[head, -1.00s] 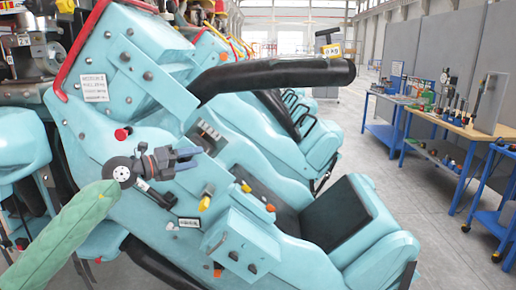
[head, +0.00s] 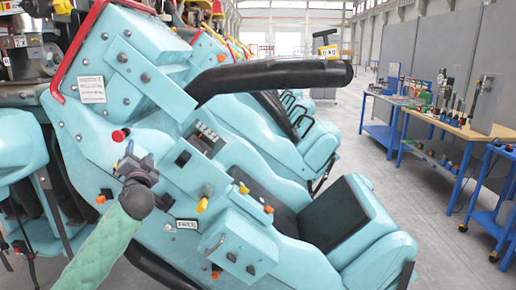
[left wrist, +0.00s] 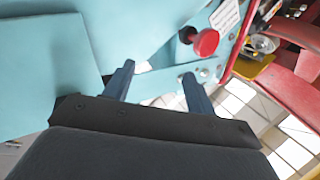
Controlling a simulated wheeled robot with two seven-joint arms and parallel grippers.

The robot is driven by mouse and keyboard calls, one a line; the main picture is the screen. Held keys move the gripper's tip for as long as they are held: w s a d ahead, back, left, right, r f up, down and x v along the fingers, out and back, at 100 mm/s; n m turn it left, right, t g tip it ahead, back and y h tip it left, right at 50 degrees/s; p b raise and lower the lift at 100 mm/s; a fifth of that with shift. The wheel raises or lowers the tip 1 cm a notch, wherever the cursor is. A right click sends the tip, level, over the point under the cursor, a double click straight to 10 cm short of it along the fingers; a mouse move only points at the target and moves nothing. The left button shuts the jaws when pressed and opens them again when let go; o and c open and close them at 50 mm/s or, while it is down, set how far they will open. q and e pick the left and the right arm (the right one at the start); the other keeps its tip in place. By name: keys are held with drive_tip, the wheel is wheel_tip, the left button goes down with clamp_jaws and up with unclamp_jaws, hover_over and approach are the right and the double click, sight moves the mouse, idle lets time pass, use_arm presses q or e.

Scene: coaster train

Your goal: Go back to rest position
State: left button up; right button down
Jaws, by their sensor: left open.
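My left gripper (head: 127,160) is at the left of the head view, in front of the side of the light-blue coaster car (head: 95,130). My green-sleeved left arm comes up from the bottom. In the left wrist view the two fingers of the left gripper (left wrist: 158,85) are apart with nothing between them. The light-blue panel (left wrist: 130,35) and a red knob (left wrist: 204,42) lie beyond them. The same red knob shows in the head view (head: 120,135), just above the gripper. My right gripper is not in view.
The car's black padded bar (head: 275,75) reaches across the upper middle. A black seat (head: 335,215) is lower right. Blue-legged workbenches (head: 440,125) with tools stand at the right, beyond open grey floor (head: 375,170). More coaster cars stand behind.

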use_arm(q)
drive_tip(key=s+d+f+n+g+h, duration=0.1)
drive_tip(key=s+d+f+g+h, duration=0.25)
drive_tip(key=f, duration=1.05)
drive_tip(key=s+d+f+n+g, duration=0.1)
drive_tip(key=s+d+f+g, duration=0.35)
drive_tip(key=f, duration=0.95)
drive_tip(key=s+d+f+n+g+h, duration=0.15)
drive_tip(key=s+f+g, duration=0.4)
drive_tip(key=f, duration=0.85)
drive_tip(key=s+d+f+g+h, duration=0.1)
drive_tip(key=s+d+f+g, duration=0.1)
drive_tip(key=s+f, duration=0.6)
drive_tip(key=s+d+f+g, duration=0.1)
drive_tip(key=s+d+f, duration=0.3)
drive_tip(key=s+f, duration=0.5)
drive_tip(key=s+d+f+n+g+h, duration=0.1)
drive_tip(key=s+d+f, duration=0.3)
drive_tip(key=s, duration=1.6)
wheel_tip(320, 180, down, 4)
drive_tip(key=shift+s+f+g+h, duration=0.15)
drive_tip(key=shift+s+g+h, duration=0.2)
drive_tip(key=shift+g, duration=0.5)
